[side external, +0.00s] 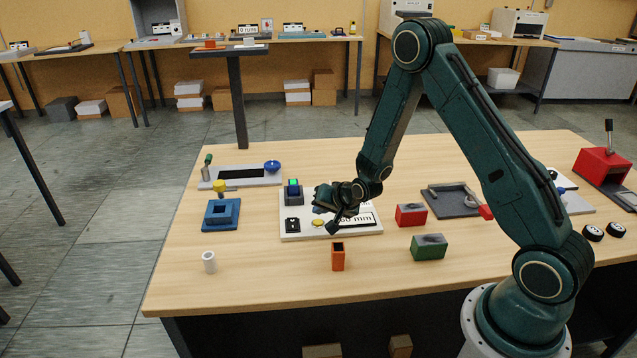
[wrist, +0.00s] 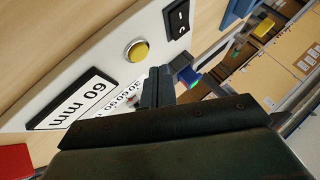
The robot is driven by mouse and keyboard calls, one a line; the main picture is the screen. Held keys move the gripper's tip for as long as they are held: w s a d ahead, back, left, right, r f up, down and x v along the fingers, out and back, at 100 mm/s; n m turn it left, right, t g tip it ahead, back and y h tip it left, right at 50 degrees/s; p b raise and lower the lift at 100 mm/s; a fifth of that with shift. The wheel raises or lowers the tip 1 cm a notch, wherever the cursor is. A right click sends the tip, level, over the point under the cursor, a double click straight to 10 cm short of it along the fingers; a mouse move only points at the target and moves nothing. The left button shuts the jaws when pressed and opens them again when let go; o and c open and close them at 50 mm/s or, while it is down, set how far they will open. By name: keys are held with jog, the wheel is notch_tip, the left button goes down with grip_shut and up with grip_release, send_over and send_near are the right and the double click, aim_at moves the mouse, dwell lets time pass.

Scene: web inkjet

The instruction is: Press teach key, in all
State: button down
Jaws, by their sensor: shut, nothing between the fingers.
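A light panel (side external: 305,234) lies on the wooden table and also fills the upper left of the wrist view (wrist: 105,66). It carries a round yellow key (side external: 318,223), unpressed or pressed I cannot tell; the key also shows in the wrist view (wrist: 135,50). No key is readably labelled "teach". A black rocker switch (side external: 292,225) is left of the yellow key, and a "60 mm" display (side external: 359,220) is to its right. My gripper (side external: 332,228) is shut and empty, low over the panel beside the yellow key. In the wrist view its fingertips (wrist: 158,72) appear apart from the key.
A dark box with a lit green-blue top (side external: 293,190) stands at the panel's back left. A blue square block (side external: 221,214), white cylinder (side external: 209,262), orange block (side external: 338,257), red block (side external: 410,215) and green block (side external: 428,247) surround the panel.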

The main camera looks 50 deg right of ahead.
aim_at(321, 224)
jog(key=shift+r, duration=1.95)
jog(key=shift+r, duration=0.1)
jog(key=shift+a+r, duration=0.1)
jog(key=shift+r, duration=0.15)
jog(key=s+a+r+n+g, duration=0.1)
jog(key=s+a+r+n, duration=0.3)
jog(key=r, duration=0.5)
jog(key=s+a+r+n, duration=0.1)
jog(key=s+a+r, duration=0.2)
jog(key=s+r, duration=0.45)
jog(key=s+a+r+n+g, duration=0.1)
jog(key=s+r+n, duration=0.2)
jog(key=s, duration=0.7)
jog(key=s+a+r+n+g+y, duration=0.1)
jog(key=s+r, duration=0.3)
jog(key=s, duration=0.6)
jog(key=shift+a+r+n, duration=0.3)
jog(key=shift+a+n, duration=0.45)
jog(key=shift+n, duration=0.15)
